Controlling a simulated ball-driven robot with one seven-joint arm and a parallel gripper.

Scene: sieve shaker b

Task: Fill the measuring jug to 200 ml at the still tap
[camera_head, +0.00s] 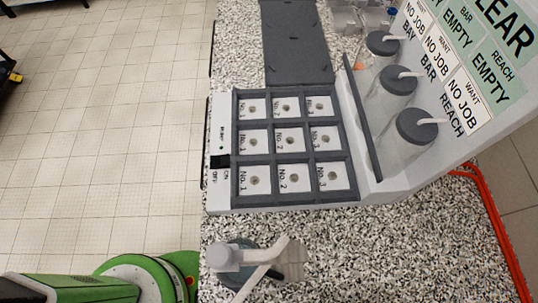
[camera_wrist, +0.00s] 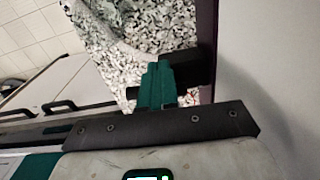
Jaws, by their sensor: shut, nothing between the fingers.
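My gripper (camera_wrist: 157,72) shows in the wrist view as teal fingers, shut together with nothing between them. It points toward the speckled worktop beside a plain grey panel. In the head view, a white fitting with a slanting arm (camera_head: 228,257) stands over a dark blue-grey round part at the front of the worktop. I cannot tell whether this is the still tap. I cannot make out a jug scale or water level.
A white unit with a grid tray (camera_head: 272,160) of numbered pads fills the middle worktop (camera_head: 370,240). Lidded bottles (camera_head: 416,126) and a sign board (camera_head: 470,70) stand at right. Clear glassware (camera_head: 347,18) is at the back. Tiled floor (camera_head: 110,120) lies open at left.

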